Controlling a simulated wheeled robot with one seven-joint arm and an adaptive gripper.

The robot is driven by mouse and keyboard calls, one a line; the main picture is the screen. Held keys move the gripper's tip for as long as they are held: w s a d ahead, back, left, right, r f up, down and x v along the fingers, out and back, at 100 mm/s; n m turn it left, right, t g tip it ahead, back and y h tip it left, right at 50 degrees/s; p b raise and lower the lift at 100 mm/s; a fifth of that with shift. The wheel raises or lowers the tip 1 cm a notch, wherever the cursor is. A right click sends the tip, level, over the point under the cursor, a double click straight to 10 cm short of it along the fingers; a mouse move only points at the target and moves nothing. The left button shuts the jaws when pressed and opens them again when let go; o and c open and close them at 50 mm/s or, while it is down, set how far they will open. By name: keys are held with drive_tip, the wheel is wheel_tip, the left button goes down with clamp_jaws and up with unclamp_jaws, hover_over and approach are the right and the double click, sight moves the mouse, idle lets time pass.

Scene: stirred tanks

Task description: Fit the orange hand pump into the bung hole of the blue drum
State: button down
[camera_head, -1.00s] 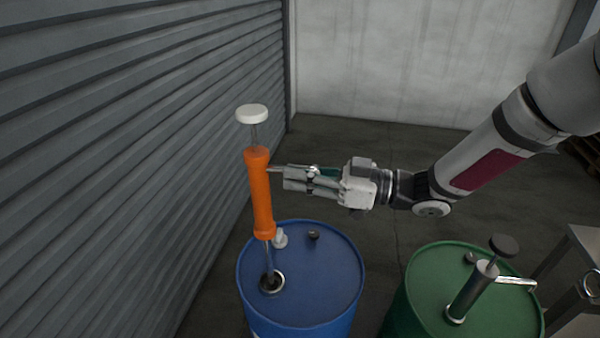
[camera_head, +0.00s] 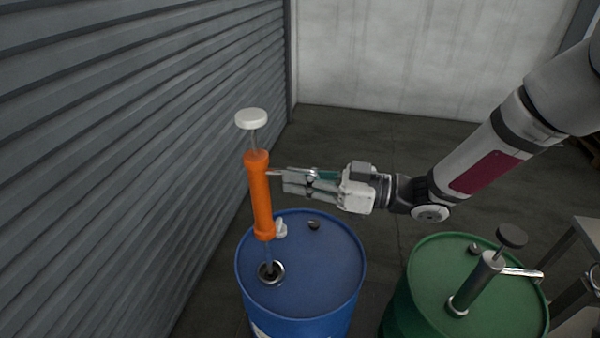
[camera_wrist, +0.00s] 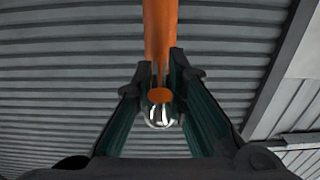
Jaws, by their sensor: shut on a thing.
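The orange hand pump (camera_head: 260,195) stands nearly upright, slightly tilted, with a white knob on top and a thin tube below. It is above the blue drum (camera_head: 325,265). The tube's lower part is at the dark, ringed bung hole (camera_head: 271,272) and appears to enter it; the tip is hidden. The orange body is clear of the drum top. My gripper (camera_head: 284,178) is to the right of the pump, shut on its metal side spout. In the wrist view the jaws (camera_wrist: 160,88) close around the shiny spout, with the orange body (camera_wrist: 160,28) beyond.
A ribbed metal wall (camera_head: 130,130) is close on the left. A metal stand (camera_head: 575,270) is at the right edge.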

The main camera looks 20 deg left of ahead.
drive_tip(key=shift+f+b, duration=0.95)
drive_tip(key=shift+f, duration=1.05)
drive_tip(key=b, duration=0.6)
approach(273, 221)
drive_tip(key=shift+s+a+r, duration=0.1)
drive_tip(key=shift+a+r, duration=0.05)
drive_tip(key=shift+a, duration=0.5)
drive_tip(key=shift+s+a+r, duration=0.1)
drive_tip(key=shift+s+a, duration=0.05)
drive_tip(key=shift+a, duration=0.5)
drive_tip(key=shift+s+a+r, duration=0.1)
drive_tip(key=shift+a+r, duration=0.05)
drive_tip(key=shift+a, duration=0.5)
drive_tip(key=shift+f, duration=0.1)
drive_tip(key=shift+d+f+b, duration=0.1)
drive_tip(key=shift+f+b, duration=0.25)
drive_tip(key=shift+f, duration=0.15)
drive_tip(key=shift+f+b, duration=1.1)
drive_tip(key=shift+f, duration=0.5)
drive_tip(key=c, duration=1.5)
unclamp_jaws()
